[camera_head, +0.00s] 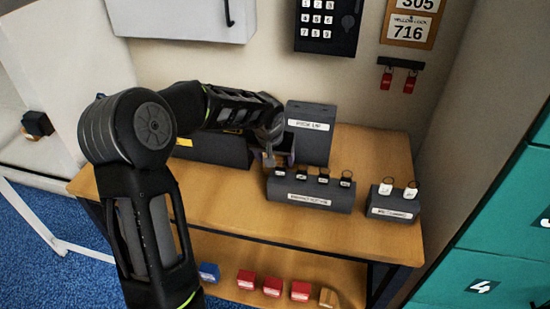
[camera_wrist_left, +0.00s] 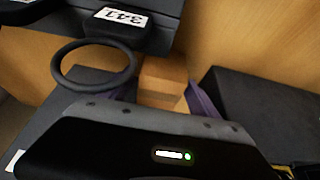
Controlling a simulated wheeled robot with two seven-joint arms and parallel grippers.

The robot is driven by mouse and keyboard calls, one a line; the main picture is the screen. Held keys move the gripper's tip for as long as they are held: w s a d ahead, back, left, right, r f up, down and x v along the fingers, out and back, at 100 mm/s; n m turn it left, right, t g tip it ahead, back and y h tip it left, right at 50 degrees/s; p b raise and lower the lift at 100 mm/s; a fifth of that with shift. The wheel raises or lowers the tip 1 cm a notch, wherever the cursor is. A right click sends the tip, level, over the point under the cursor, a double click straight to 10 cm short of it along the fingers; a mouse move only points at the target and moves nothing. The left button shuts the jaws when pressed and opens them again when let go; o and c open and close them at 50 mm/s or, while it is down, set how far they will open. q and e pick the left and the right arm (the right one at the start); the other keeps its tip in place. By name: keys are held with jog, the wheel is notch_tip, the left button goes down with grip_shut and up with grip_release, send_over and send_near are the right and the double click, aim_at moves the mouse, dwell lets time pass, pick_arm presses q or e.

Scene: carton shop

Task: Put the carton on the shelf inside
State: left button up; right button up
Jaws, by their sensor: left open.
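No carton is plainly marked as such. A small tan box (camera_head: 328,297) stands at the right end of a row on the lower shelf (camera_head: 345,275) of the wooden bench. My left gripper (camera_head: 270,156) is over the bench top, in front of the box labelled PICK UP (camera_head: 311,133). It is open. The arm hides part of the bench's left side.
Small red boxes (camera_head: 272,286) and a blue box (camera_head: 208,273) share the lower shelf. Key stands (camera_head: 311,192) (camera_head: 392,203) with tagged keys crowd the bench top. A tag marked 341 (camera_wrist_left: 120,18) and dark ring (camera_wrist_left: 62,70) hang close by the gripper. Teal lockers (camera_head: 490,240) stand right.

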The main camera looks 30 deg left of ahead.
pick_arm(q)
jog(key=shift+r, duration=0.15)
jog(key=b+v, duration=0.1)
jog(key=v, duration=1.1)
jog(key=shift+o, duration=0.2)
jog(key=shift+w, duration=0.1)
